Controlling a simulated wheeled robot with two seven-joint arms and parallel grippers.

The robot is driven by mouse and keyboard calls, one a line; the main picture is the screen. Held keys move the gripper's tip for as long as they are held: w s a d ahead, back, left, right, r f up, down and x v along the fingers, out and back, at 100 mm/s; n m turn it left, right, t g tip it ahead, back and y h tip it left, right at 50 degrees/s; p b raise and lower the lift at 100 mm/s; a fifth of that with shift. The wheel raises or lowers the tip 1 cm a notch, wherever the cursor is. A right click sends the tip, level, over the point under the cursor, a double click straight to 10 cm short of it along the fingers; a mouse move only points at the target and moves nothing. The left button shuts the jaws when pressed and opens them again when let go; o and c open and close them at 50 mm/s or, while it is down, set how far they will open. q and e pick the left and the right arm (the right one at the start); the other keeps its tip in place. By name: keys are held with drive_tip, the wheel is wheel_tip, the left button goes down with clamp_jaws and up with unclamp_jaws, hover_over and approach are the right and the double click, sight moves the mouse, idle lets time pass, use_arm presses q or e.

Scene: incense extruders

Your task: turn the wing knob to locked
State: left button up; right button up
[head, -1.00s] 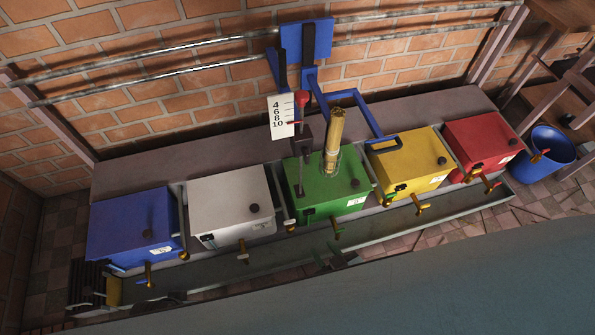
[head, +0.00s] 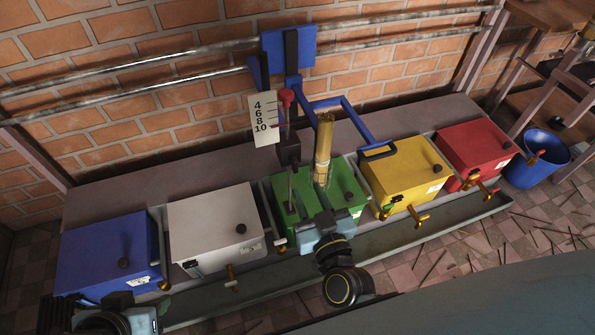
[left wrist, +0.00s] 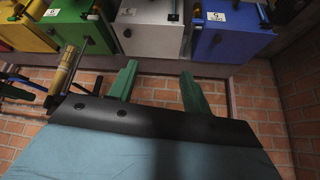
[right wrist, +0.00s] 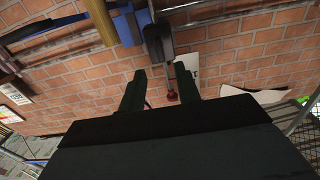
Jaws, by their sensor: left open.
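Five boxes stand in a row in the head view: blue (head: 105,255), white (head: 215,225), green (head: 342,184), yellow (head: 402,170) and red (head: 472,155). Brass wing-shaped knobs show on the fronts of the white (head: 231,278), yellow (head: 418,218) and red (head: 489,193) boxes. The green box's front knob is hidden behind my right arm. My right gripper (head: 325,222) is at the green box's front; in the right wrist view its fingers (right wrist: 160,88) are apart and empty. My left gripper (head: 95,302) is low before the blue box; its fingers (left wrist: 158,88) are open and empty.
A red-tipped lever (head: 286,97) and a brass cylinder (head: 323,148) rise at the green box. A number card (head: 264,118) hangs behind. A blue frame (head: 345,105) stands at the wall. A long trough (head: 460,222) runs along the front. A blue bucket (head: 540,158) is at right.

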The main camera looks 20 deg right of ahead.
sight(296, 167)
drive_tip(key=w+b, duration=0.1)
drive_tip(key=w, duration=0.5)
drive_tip(key=shift+w+a+b, duration=0.1)
drive_tip(key=shift+w+b, duration=0.25)
drive_tip(key=shift+w, duration=0.05)
use_arm(q)
drive_tip(key=w+d+r+t+h, duration=0.2)
drive_tip(key=w+d+r+t, duration=0.1)
drive_tip(key=w+r+t, duration=0.2)
drive_tip(key=shift+w+d+r+t, duration=0.15)
drive_tip(key=shift+w+r+t, duration=0.2)
drive_tip(key=shift+w, duration=0.6)
use_arm(e)
drive_tip(key=shift+w, duration=0.45)
drive_tip(key=shift+c, duration=0.4)
clamp_jaws()
